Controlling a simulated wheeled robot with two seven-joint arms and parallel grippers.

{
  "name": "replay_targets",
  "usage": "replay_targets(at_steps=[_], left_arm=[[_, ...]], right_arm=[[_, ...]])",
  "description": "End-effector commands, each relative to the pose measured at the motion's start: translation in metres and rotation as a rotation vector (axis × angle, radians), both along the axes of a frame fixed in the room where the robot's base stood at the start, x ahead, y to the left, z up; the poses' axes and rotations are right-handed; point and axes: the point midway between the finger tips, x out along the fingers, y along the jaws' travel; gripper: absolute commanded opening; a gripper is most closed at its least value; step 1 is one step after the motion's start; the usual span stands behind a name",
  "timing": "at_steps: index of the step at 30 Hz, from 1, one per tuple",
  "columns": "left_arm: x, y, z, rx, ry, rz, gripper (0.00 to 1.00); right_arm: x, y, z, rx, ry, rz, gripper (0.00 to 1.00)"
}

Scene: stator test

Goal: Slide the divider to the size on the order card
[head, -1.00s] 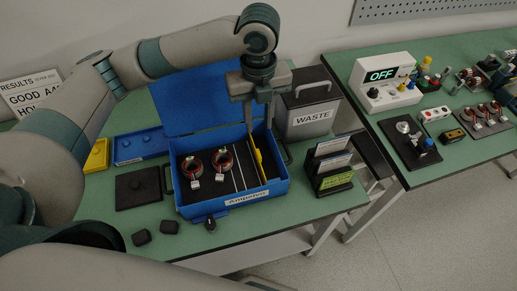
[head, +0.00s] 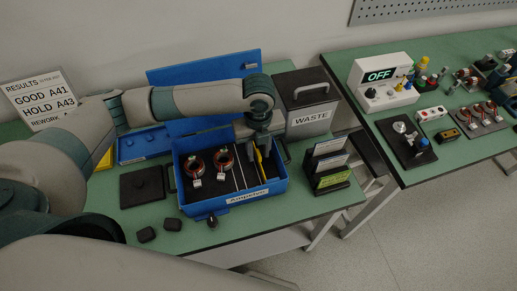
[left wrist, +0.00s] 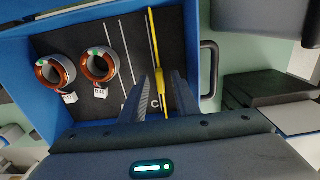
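The yellow divider (head: 259,165) stands in the right part of the open blue case (head: 247,197). My left gripper (head: 262,150) is down at the divider. Its fingers (left wrist: 166,88) are apart, one on each side of the divider; whether either touches it I cannot tell. Cards, one green (head: 333,180), stand in a black holder; their print is too small to read. My right gripper is out of view.
Two copper-wound stators (head: 195,163) lie in the case's left part. The raised blue lid (head: 205,75) stands behind. A waste bin (head: 309,105) is close on the right. A black plate (head: 142,186) lies left of the case. A second table with a tester (head: 383,82) is at right.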

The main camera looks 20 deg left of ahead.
Motion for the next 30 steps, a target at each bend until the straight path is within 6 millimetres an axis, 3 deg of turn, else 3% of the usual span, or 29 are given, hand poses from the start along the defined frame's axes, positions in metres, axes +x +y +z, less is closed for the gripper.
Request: replay_targets(at_steps=[7,8,11,12,30], left_arm=[[0.0001,-0.0001,-0.0005,0.000,0.000,0.000,0.28],[0.0001,-0.0002,-0.0005,0.000,0.000,0.000,0.26],[0.0001,-0.0001,-0.0003,0.000,0.000,0.000,0.02],[0.0001,-0.0002,-0.0003,-0.001,-0.001,0.000,0.00],[0.0003,-0.0001,0.0003,-0.001,-0.001,0.000,0.00]], right_arm=[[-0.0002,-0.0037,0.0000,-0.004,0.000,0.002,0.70],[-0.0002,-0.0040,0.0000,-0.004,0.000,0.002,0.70],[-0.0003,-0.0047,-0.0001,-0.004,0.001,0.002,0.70],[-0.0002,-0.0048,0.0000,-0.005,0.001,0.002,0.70],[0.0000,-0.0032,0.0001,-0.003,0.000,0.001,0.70]])
